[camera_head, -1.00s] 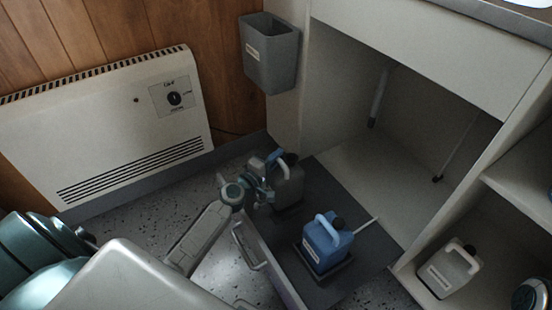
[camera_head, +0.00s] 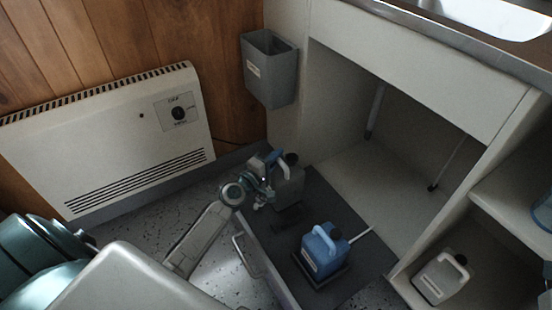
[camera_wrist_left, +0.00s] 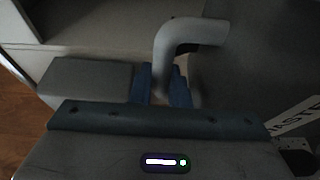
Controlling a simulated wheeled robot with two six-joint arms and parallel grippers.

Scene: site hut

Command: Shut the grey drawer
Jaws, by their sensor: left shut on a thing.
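The grey drawer is pulled out of the cabinet under the sink; its dark floor (camera_head: 345,222) and its front with a bar handle (camera_head: 247,257) show in the head view. My left gripper (camera_head: 268,180) is shut on the handle of a grey jug (camera_head: 290,183), just above the drawer's far left part. In the left wrist view, the blue fingers (camera_wrist_left: 165,88) close around the jug's grey handle (camera_wrist_left: 190,38). A dark square holder (camera_head: 287,217) shows below the jug. A blue jug (camera_head: 322,250) stands in another dark holder in the drawer. My right gripper is not in view.
A grey wall bin (camera_head: 270,75) hangs beside the cabinet. A white heater (camera_head: 110,140) stands at the left wall. A pale jug (camera_head: 440,278) stands on a low shelf at the right. The cabinet interior (camera_head: 370,180) behind the drawer is mostly clear.

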